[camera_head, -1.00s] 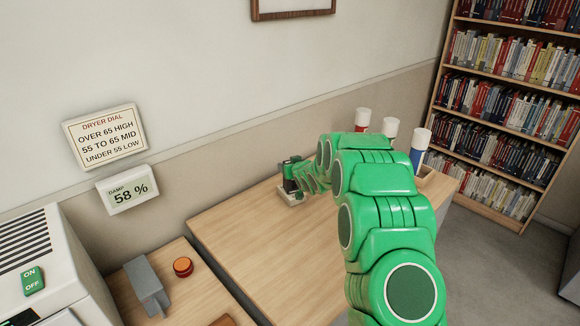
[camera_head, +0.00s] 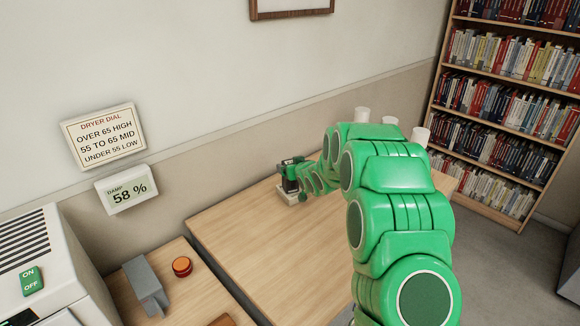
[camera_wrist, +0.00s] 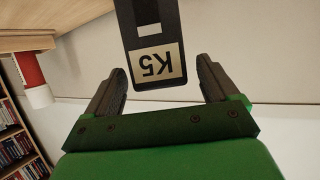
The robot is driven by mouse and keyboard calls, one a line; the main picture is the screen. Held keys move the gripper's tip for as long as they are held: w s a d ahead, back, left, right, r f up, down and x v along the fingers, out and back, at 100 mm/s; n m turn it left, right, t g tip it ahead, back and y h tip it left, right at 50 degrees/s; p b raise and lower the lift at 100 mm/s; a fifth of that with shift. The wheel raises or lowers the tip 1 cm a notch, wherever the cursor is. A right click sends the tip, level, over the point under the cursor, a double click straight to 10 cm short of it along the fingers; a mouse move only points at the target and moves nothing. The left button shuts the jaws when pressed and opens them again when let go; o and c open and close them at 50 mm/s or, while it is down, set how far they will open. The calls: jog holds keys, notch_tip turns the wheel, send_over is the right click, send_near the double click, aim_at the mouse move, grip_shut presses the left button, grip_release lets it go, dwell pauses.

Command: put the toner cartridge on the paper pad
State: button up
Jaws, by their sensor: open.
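The toner cartridge (camera_head: 290,177) is a dark upright block on the pale paper pad (camera_head: 284,196), near the back edge of the wooden table. In the wrist view the cartridge (camera_wrist: 154,45) shows a pale label reading K5, upside down. My gripper (camera_wrist: 161,85) is open, with one finger on either side of the cartridge's labelled end and a visible gap on both sides. In the head view my gripper (camera_head: 303,180) is just right of the cartridge. The pad is mostly hidden under the cartridge and is not clear in the wrist view.
White-capped containers (camera_head: 421,136) stand behind my arm at the table's right, partly hidden. The table's (camera_head: 240,225) front left is clear. A wall is close behind.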

jog(key=v, duration=0.8)
jog(key=s+d+r+m+g+h, duration=0.1)
jog(key=s+d+r+g+h, duration=0.2)
jog(key=s, duration=0.6)
jog(key=s+d+r+m+g, duration=0.1)
jog(key=s+d+r+g, duration=0.1)
jog(key=s+d, duration=0.55)
jog(key=s+d+r+m+g+h, duration=0.1)
jog(key=s+d+r+g+h, duration=0.15)
jog(key=s, duration=0.75)
jog(key=s+r+g, duration=0.2)
jog(key=s+g, duration=0.1)
jog(key=s, duration=1.4)
jog(key=s+d+r+m+g, duration=0.1)
jog(key=s+g, duration=0.3)
jog(key=s, duration=1.3)
jog(key=shift+s+r, duration=0.3)
jog(key=shift+r, duration=0.1)
jog(key=shift+d+y, duration=0.15)
jog(key=shift+y, duration=0.1)
